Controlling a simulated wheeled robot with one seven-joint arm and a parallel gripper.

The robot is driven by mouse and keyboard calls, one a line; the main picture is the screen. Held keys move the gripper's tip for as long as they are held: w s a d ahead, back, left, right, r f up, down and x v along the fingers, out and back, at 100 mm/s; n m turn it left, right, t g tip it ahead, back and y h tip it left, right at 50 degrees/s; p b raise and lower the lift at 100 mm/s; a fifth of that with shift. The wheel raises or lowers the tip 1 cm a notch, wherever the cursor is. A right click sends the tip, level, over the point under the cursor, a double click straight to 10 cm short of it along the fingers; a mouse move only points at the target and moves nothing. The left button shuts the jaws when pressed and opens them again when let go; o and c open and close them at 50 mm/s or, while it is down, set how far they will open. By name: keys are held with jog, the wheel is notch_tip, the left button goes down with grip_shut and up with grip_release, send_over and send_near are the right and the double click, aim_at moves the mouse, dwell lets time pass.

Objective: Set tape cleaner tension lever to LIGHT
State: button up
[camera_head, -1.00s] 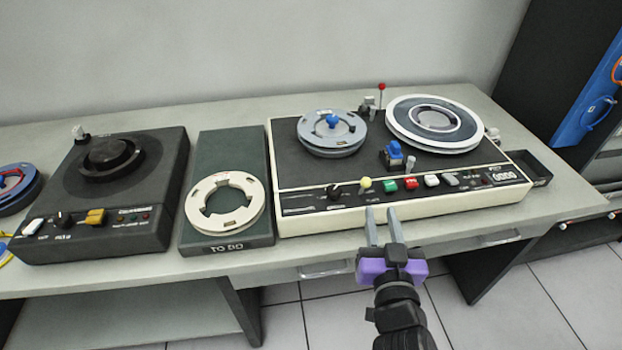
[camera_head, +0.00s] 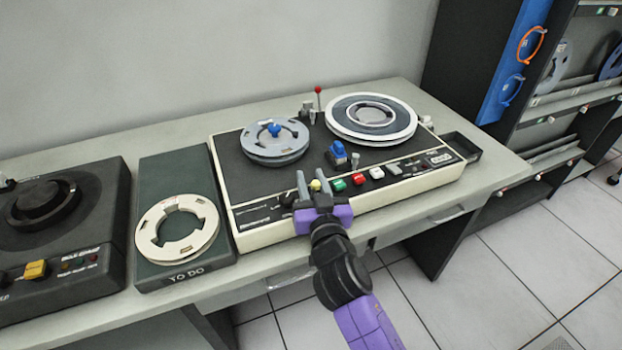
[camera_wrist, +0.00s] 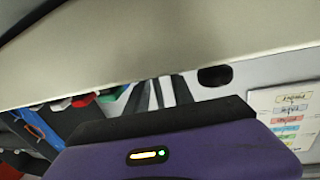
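A cream-sided tape machine (camera_head: 350,208) with a dark top stands on the bench, bearing two reels. A thin lever with a red ball (camera_head: 318,90) stands upright at its back, between the reels. A yellow ball knob (camera_head: 315,185) sits on its front panel, close to my fingertips. I cannot tell which of these is the tension lever, and no LIGHT mark is legible. My gripper (camera_head: 312,179) is at the front edge of the machine, fingers apart and empty. The wrist view shows my purple gripper body (camera_wrist: 190,155) below a pale edge.
A blue block (camera_head: 338,152) and green, red and white buttons (camera_head: 358,179) are on the machine. A "TO DO" stand (camera_head: 150,272) with a cream ring and a dark machine (camera_head: 70,222) are at left. A small dark tray (camera_head: 462,147) is at right.

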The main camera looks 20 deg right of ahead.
grip_shut()
jog(key=shift+r+p, duration=0.3)
jog(key=shift+p, duration=0.8)
jog(key=g+p, duration=0.1)
jog(key=p, duration=0.3)
jog(key=w+g+p, duration=0.1)
jog(key=p, duration=0.3)
jog(key=shift+f+g+y, duration=0.15)
jog(key=shift+g+y, duration=0.15)
jog(key=shift+g, duration=0.1)
jog(key=shift+f+n+g+p, duration=0.15)
jog(key=shift+n+g+p, duration=0.2)
jog(key=shift+p, duration=0.5)
jog(key=shift+f+g, duration=0.25)
jog(key=shift+f, duration=0.05)
